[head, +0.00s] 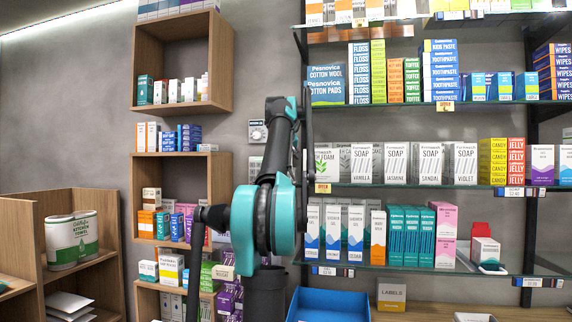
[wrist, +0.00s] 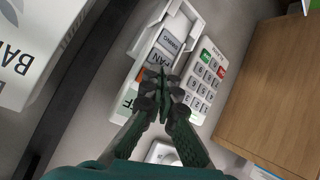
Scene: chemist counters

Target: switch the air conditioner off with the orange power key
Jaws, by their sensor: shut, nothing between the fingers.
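In the wrist view a white wall panel (wrist: 185,22) carries grey keys, one marked FAN (wrist: 158,58) and one that seems to read COOLING (wrist: 170,41). A label with green letters (wrist: 128,97) shows at its lower left. My gripper (wrist: 162,78) is shut and empty, its tips in front of this panel's lower part and covering some of it. I cannot tell whether the tips touch it. In the head view my arm hides the gripper, and a pale wall unit (head: 255,164) shows beside the arm.
A white number keypad (wrist: 208,84) with a green key and an orange-red key sits close right of the panel. A round white device (wrist: 161,152) is partly behind my fingers. A wooden cabinet (wrist: 275,95) is at right, a boxed product (wrist: 35,45) at left. Glass shelves (head: 430,186) hold boxes.

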